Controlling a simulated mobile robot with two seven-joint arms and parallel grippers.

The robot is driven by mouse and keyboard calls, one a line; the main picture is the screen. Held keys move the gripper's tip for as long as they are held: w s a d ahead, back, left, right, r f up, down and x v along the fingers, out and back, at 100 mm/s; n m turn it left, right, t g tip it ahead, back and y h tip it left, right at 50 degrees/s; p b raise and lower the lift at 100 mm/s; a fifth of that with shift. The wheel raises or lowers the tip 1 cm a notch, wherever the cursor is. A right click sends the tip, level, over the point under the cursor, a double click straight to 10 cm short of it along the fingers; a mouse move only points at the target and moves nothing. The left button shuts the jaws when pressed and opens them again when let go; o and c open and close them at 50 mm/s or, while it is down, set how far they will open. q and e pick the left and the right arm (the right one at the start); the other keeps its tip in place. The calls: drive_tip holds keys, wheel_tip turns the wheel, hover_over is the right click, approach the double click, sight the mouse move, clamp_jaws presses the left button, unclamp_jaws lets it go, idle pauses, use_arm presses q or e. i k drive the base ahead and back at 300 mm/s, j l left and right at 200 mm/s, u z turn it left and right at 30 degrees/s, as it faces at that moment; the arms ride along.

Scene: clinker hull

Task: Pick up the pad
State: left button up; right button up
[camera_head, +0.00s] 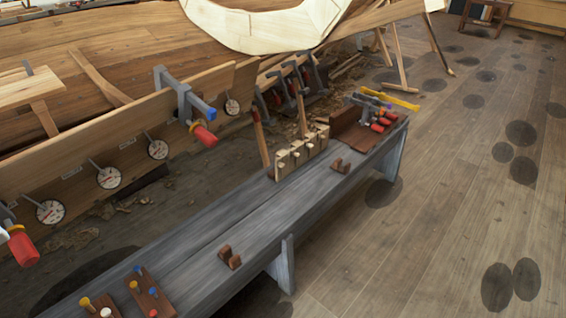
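I cannot tell for sure which thing is the pad. A small brown notched wooden piece (229,257) sits on the near half of the grey bench (215,222). A similar small brown piece (340,166) sits further along the bench, to the right of a pale wooden rack (302,153). Neither of my grippers is in view, and nothing is seen touching these pieces.
Small boards with coloured pegs (150,293) lie at the bench's near end. Red-handled tools (383,121) lie at its far end. A clamp (184,98) and several dials (109,178) are on the hull planks at left. Floor (450,200) at right is open, with dark round patches.

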sight(283, 162)
drive_tip(key=i+l+u, duration=0.2)
drive_tip(key=i+l, duration=0.45)
drive_tip(key=i+l+u, duration=0.25)
drive_tip(key=i+l, duration=0.4)
drive_tip(key=l, duration=0.2)
